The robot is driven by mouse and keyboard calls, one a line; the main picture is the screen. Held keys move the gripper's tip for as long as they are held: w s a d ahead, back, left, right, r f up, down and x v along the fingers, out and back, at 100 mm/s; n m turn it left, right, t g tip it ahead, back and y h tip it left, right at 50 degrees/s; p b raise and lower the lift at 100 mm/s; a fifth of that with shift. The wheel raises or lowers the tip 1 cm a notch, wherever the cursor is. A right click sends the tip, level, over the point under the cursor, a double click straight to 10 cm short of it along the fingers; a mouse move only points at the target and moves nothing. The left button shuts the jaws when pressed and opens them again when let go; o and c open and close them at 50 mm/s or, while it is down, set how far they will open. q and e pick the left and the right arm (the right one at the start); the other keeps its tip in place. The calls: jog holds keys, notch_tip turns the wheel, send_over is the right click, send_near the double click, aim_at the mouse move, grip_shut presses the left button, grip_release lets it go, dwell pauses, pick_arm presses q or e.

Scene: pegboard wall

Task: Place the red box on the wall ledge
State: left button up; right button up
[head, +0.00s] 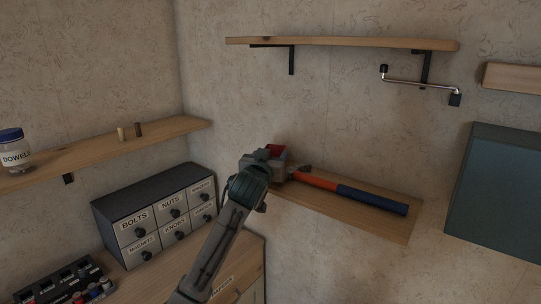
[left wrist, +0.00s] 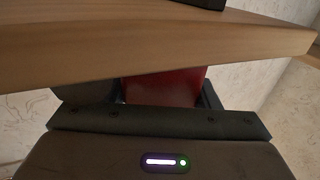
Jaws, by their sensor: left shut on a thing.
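The red box (head: 277,150) shows as a small red patch at the end of my left gripper (head: 268,160) in the head view. In the left wrist view, the red box (left wrist: 165,88) sits between the dark fingers, and the gripper is shut on it. A wooden board edge crosses above and hides the box's upper part. In the head view, a low wooden wall ledge (head: 385,222) extends right from the gripper. My gripper is at its left end and covers that part. I cannot tell whether the box touches the ledge. My right gripper is not in view.
A hammer (head: 350,192) with a red and blue handle lies along the low ledge. A higher shelf (head: 340,42) and a metal crank-shaped rod (head: 420,86) are above. A labelled drawer cabinet (head: 155,215) stands left of my arm. A left shelf (head: 90,152) holds a jar (head: 14,152).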

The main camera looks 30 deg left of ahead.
pick_arm(q)
jog(key=shift+f, duration=0.15)
jog(key=o, duration=0.9)
jog(key=shift+o, duration=0.6)
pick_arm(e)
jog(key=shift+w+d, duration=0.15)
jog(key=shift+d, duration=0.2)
pick_arm(q)
jog(key=shift+r, duration=0.2)
jog(key=shift+s+f, duration=0.1)
jog(key=shift+s, duration=0.1)
jog(key=b+v, duration=0.3)
jog(key=v, duration=0.8)
jog(key=shift+s+d, duration=0.2)
jog(key=shift+s, duration=0.1)
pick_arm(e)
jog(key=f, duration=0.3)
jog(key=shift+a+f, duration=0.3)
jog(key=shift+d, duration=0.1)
